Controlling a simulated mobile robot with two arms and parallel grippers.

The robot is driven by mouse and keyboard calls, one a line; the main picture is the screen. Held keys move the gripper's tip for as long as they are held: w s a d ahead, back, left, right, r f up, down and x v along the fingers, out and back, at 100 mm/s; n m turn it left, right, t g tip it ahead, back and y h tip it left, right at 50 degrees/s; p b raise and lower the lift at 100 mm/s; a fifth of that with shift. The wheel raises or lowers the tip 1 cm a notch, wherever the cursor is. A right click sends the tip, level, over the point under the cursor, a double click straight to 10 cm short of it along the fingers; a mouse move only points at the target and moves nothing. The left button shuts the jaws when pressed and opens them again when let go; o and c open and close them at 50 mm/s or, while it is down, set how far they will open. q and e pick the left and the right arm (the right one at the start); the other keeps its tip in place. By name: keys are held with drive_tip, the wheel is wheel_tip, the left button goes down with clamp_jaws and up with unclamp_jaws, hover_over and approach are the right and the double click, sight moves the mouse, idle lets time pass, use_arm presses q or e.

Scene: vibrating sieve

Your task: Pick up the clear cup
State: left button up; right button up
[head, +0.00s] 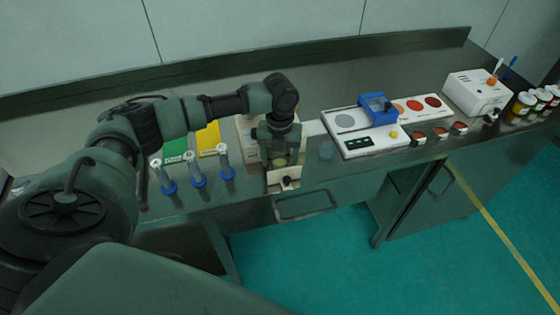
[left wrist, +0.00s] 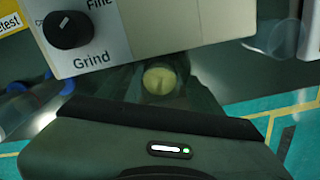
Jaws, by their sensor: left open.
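My left gripper (head: 280,158) is open and points down in front of a pale grinder (head: 249,130) on the steel bench. In the left wrist view the grinder (left wrist: 165,25) shows its black knob and the words "Fine" and "Grind". A round yellowish thing (left wrist: 160,79) lies between the fingers; it also shows under the gripper in the head view. I cannot tell whether it is the contents of a cup. A faint clear cup (head: 327,148) stands on the bench to the right of the gripper. A clear rounded outline (left wrist: 283,40) shows at the right in the left wrist view.
Several tubes with blue bases (head: 198,180) stand left of the gripper, by green and yellow cards (head: 209,139). A white panel (head: 350,150) with a blue block (head: 378,108) lies to the right. A white box (head: 478,93) and jars stand farther right. The bench front edge is close.

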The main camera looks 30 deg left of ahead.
use_arm(q)
drive_tip(key=shift+r, duration=0.1)
drive_tip(key=c, duration=1.4)
